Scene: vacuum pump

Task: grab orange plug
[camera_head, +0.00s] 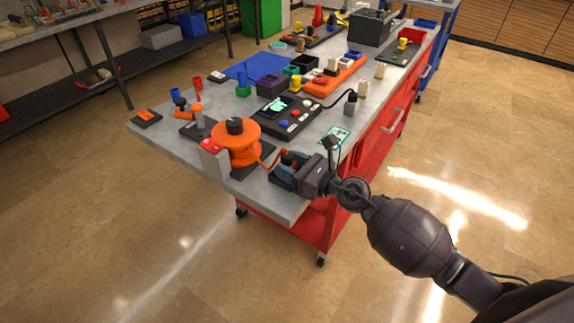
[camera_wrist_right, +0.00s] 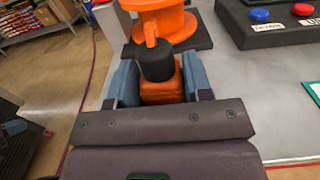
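The orange plug (camera_wrist_right: 163,90) has a black collar or end piece (camera_wrist_right: 157,62) and lies low over the near edge of the workbench, beside the orange spool-shaped unit (camera_head: 236,142). An orange cable links it toward that unit. My right gripper (camera_wrist_right: 161,84) has its two blue-grey fingers on either side of the plug, with little or no visible gap. Whether they press on it cannot be told. In the head view, the right gripper (camera_head: 288,165) reaches in from the right, and the plug is mostly hidden between the fingers. My left gripper is not in view.
The grey workbench top (camera_head: 300,205) is bare at its near corner. A black control box with buttons (camera_head: 288,115) stands behind the gripper. A white-and-red block (camera_head: 213,158) stands left of the orange unit. A green-edged card (camera_head: 337,134) lies right of the control box.

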